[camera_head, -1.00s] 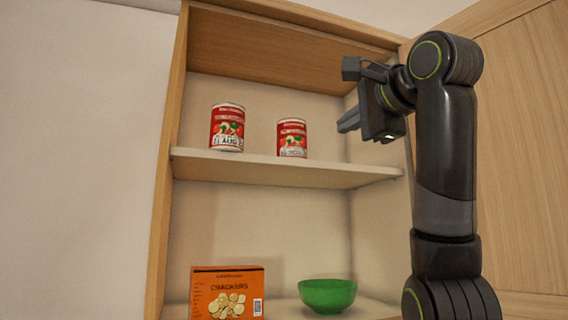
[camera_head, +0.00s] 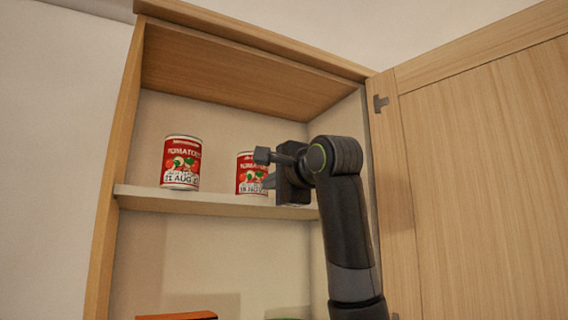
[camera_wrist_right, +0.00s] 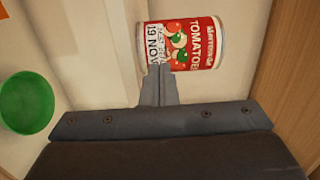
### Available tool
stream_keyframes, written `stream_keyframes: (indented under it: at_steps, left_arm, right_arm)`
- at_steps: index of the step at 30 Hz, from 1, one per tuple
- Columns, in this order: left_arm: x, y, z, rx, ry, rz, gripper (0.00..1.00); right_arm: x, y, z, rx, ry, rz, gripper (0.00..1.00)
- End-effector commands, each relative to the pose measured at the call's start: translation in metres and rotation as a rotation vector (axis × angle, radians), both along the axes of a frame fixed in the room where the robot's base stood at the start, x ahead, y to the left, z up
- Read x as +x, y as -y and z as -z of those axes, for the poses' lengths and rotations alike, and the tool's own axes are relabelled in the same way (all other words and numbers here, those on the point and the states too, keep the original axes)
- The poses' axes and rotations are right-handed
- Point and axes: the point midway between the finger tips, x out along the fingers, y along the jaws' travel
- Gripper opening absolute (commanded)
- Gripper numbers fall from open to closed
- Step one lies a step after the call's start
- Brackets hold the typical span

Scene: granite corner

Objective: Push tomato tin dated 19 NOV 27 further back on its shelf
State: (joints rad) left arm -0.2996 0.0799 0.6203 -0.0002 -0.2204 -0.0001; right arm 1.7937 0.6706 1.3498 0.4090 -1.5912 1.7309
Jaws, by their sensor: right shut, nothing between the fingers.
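The tomato tin dated 19 NOV (camera_head: 251,174) stands upright on the upper shelf, right of the other tin. It also shows in the right wrist view (camera_wrist_right: 198,44), where its label reads "TOMATOES" and "19 NOV"; the year is hidden by the fingers. My right gripper (camera_head: 268,170) is shut and empty, its fingertips at the tin's right front side. In the right wrist view the shut fingers (camera_wrist_right: 158,72) overlap the tin's lower edge; I cannot tell whether they touch it. My left gripper is in neither view.
A second tomato tin (camera_head: 181,163), dated 21 AUG, stands left on the same shelf (camera_head: 200,201), with a gap between. Below are an orange cracker box (camera_head: 176,316) and a green bowl (camera_wrist_right: 27,103). The open cabinet door (camera_head: 480,170) is at the right.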

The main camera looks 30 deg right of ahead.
Motion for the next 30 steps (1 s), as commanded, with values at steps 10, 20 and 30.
stream_keyframes:
  at_steps: [10, 20, 30]
  left_arm:
    - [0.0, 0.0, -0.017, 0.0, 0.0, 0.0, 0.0]
    - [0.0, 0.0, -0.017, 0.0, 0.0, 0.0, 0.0]
    - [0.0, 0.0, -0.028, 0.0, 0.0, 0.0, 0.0]
  right_arm:
    - [0.023, 0.0, 0.0, 0.0, -0.001, 0.0, 0.0]
    - [0.023, 0.0, 0.001, 0.0, 0.0, 0.0, 0.0]
    - [0.056, 0.0, 0.0, 0.001, -0.002, 0.0, 0.0]
